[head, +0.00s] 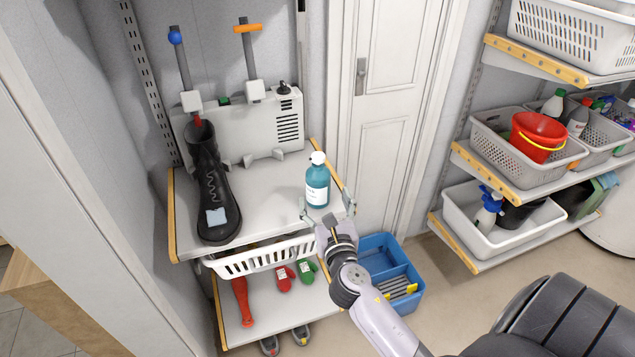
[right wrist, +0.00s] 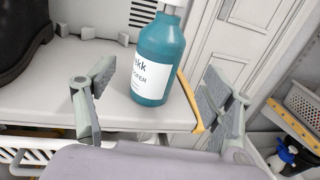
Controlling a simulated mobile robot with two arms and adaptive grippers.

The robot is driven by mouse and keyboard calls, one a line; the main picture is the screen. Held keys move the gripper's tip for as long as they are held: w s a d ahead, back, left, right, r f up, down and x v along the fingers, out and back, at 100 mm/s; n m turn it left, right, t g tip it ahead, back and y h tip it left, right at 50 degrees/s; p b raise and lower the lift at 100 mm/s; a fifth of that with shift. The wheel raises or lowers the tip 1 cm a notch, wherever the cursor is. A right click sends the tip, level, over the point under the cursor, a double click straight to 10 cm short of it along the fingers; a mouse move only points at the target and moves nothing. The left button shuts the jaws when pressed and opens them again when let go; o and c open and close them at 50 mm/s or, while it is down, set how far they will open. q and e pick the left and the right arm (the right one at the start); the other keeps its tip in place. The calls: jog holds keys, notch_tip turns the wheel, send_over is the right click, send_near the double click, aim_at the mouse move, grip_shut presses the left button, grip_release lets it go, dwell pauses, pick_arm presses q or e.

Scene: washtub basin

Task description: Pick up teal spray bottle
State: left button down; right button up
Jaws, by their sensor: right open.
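The teal spray bottle (head: 317,186) stands upright on the upper shelf (head: 268,190), near its front right corner. It has a white top and a white label. My right gripper (head: 328,207) is open at the shelf's front edge, just in front of the bottle. In the right wrist view the bottle (right wrist: 157,62) shows between and beyond the two open fingers of the gripper (right wrist: 160,95), with no contact that I can see. The bottle's top is cut off in that view. My left gripper is not in view.
A black boot (head: 212,190) stands left on the same shelf, before a grey boot-dryer unit (head: 250,125). A white basket (head: 262,258) hangs below the shelf. A blue bin (head: 405,270) is on the floor. Shelves with white baskets (head: 490,150) stand at right.

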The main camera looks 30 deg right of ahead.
aim_at(321, 188)
jog(key=x, duration=0.8)
jog(key=shift+f+p, duration=0.2)
jog(key=shift+p, duration=0.15)
jog(key=shift+r, duration=0.1)
jog(key=shift+c, duration=0.5)
jog(key=c, duration=1.5)
